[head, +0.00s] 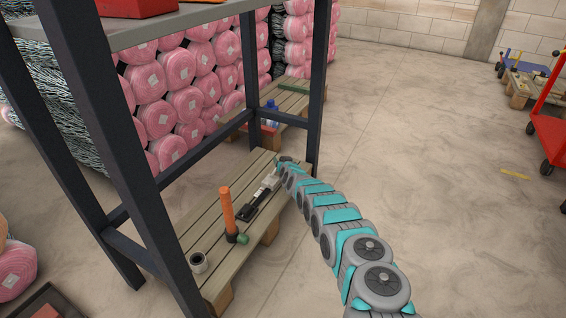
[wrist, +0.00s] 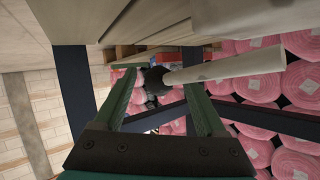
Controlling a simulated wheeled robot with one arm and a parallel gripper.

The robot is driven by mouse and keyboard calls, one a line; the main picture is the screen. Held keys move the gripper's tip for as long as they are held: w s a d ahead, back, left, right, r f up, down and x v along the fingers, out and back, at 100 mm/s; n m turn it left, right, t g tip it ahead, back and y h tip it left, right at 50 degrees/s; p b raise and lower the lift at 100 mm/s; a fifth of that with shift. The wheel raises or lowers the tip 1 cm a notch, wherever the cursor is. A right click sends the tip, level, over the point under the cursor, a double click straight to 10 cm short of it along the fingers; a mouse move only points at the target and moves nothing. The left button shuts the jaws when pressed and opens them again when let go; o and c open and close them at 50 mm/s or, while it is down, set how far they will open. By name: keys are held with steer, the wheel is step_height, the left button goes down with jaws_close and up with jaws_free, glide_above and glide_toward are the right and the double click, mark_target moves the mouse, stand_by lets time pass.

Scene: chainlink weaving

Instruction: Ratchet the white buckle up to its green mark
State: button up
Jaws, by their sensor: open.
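The white buckle appears to be the small white piece (head: 269,182) at the far end of a dark strip (head: 250,208) on the slatted wooden pallet top. Its green mark is too small to make out. My gripper (head: 284,161) is just beyond the white piece, low over the pallet's far right part. In the wrist view its two green fingers (wrist: 158,84) stand apart. A dark round knob shows between or just beyond the fingertips, at the end of a pale bar (wrist: 225,68) running to the upper right. I cannot tell whether the fingers touch it.
A dark shelf post (head: 318,85) rises close to my gripper. An orange-handled tool (head: 227,210) stands upright on the pallet, near a grey ring-shaped object (head: 198,262). Pink rolls (head: 185,105) are stacked behind.

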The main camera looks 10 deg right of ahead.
steer(key=shift+w+f, duration=0.25)
steer(key=shift+w, duration=0.1)
jaws_close()
stand_by(0.7)
stand_by(0.8)
